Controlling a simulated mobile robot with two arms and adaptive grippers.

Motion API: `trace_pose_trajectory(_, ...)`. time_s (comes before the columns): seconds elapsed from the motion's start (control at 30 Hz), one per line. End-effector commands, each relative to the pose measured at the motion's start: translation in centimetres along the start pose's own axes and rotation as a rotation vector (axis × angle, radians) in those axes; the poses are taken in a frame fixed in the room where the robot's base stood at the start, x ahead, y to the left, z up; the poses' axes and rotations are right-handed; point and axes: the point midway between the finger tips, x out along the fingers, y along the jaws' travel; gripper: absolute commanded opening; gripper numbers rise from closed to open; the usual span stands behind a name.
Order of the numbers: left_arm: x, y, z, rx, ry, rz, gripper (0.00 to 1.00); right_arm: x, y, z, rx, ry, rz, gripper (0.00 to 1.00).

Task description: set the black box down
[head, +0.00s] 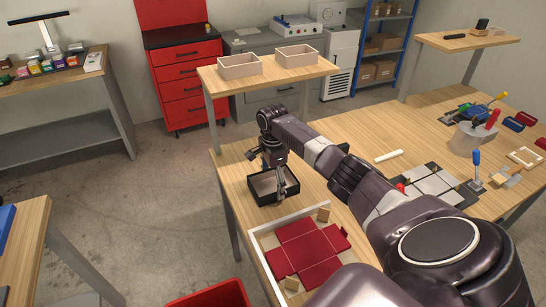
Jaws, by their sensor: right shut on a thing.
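The black box (291,191) is an open, shallow box with a pale inside, at the near left part of the long wooden table (342,134). My right gripper (281,189) comes down from above and is shut on the box's wall. The box looks roughly level, at or very near the table top; I cannot tell whether it touches. My left gripper is not in view.
A white-framed tray with a red unfolded box blank (304,246) lies close in front of the box. A raised wooden shelf with two beige bins (239,66) stands behind. Grey panels (432,184) and tools lie to the right. A red bin (210,296) is on the floor.

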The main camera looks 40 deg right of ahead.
Motion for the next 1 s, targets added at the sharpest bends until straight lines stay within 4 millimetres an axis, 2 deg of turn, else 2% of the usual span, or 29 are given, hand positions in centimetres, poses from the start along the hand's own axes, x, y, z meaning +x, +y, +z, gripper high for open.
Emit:
trace_pose_trajectory(0.2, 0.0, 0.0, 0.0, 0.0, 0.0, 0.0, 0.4, 0.4, 0.0, 0.0, 0.001, -0.001, 0.001, 0.54)
trace_pose_trajectory(0.23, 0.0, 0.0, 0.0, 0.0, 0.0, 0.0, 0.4, 0.3, 0.0, 0.0, 0.001, 0.0, 0.0, 0.82)
trace_pose_trajectory(0.37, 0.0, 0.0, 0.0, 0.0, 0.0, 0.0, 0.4, 0.3, 0.0, 0.0, 0.0, 0.0, 0.0, 0.96)
trace_pose_trajectory(0.63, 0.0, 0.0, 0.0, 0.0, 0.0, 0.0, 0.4, 0.2, 0.0, 0.0, 0.0, 0.0, 0.0, 0.96)
trace_pose_trajectory(0.77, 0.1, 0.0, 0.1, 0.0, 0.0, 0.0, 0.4, -0.4, -0.1, 0.0, -0.001, 0.0, -0.002, 0.96)
trace_pose_trajectory(0.87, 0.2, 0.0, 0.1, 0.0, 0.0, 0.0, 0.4, -1.8, -0.1, 0.0, -0.001, 0.0, -0.003, 0.96)
trace_pose_trajectory(1.0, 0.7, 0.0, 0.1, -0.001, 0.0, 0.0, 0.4, -4.8, -0.2, 0.0, -0.001, -0.001, -0.006, 0.96)
